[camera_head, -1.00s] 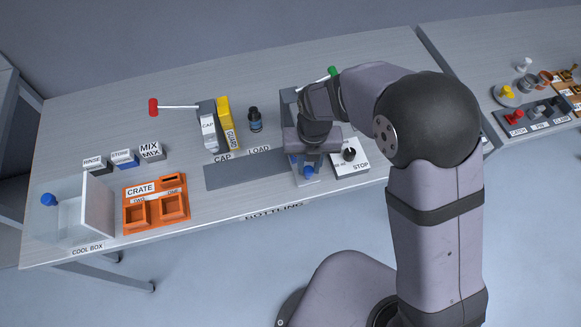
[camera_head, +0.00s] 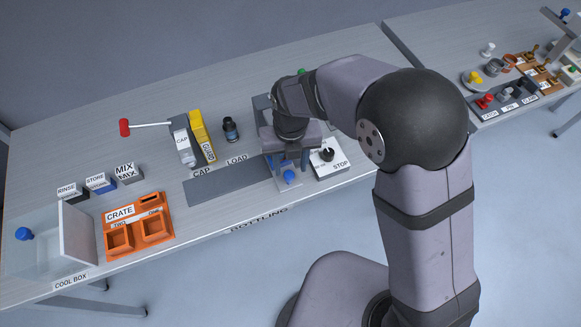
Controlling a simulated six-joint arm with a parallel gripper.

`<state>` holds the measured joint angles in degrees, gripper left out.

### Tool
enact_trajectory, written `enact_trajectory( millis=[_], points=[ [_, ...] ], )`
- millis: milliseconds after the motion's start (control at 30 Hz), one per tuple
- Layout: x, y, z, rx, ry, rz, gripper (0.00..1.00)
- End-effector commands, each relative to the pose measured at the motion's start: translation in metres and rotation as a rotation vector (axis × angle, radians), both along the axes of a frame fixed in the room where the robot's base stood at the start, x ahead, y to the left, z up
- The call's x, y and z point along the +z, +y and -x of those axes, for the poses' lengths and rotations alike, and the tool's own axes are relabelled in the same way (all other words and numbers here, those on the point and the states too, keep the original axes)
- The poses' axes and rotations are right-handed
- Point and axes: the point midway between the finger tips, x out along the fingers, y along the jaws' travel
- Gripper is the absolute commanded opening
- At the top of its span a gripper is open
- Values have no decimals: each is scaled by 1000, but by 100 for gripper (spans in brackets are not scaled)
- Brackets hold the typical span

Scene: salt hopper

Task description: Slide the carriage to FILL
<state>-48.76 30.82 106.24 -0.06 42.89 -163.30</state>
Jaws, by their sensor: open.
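The carriage (camera_head: 288,185), a pale plate with a blue knob (camera_head: 289,177), sits toward the right end of the dark grey track (camera_head: 228,182). It is right of the labels CAP (camera_head: 202,173) and LOAD (camera_head: 238,160). No FILL label is readable; my gripper and arm cover the area behind the carriage. My gripper (camera_head: 290,160) points down just behind the blue knob, its fingers apart. Whether a finger touches the carriage cannot be told.
The white STOP box (camera_head: 331,163) with a black knob stands close right of my gripper. A dark bottle (camera_head: 230,130) stands behind LOAD. The CAP press (camera_head: 184,145) and yellow guard (camera_head: 202,137) are farther left, with the orange crate (camera_head: 135,226) in front left.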

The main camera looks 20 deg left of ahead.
Motion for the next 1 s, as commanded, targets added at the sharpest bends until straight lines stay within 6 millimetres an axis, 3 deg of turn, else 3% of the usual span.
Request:
enact_trajectory(
  millis=[200,400,1000],
  points=[
    [30,1,-2,0,-5,-4,42],
    [47,0,-1,0,-3,-2,42],
    [50,-1,-1,-26,-1,-1,42]
  ],
)
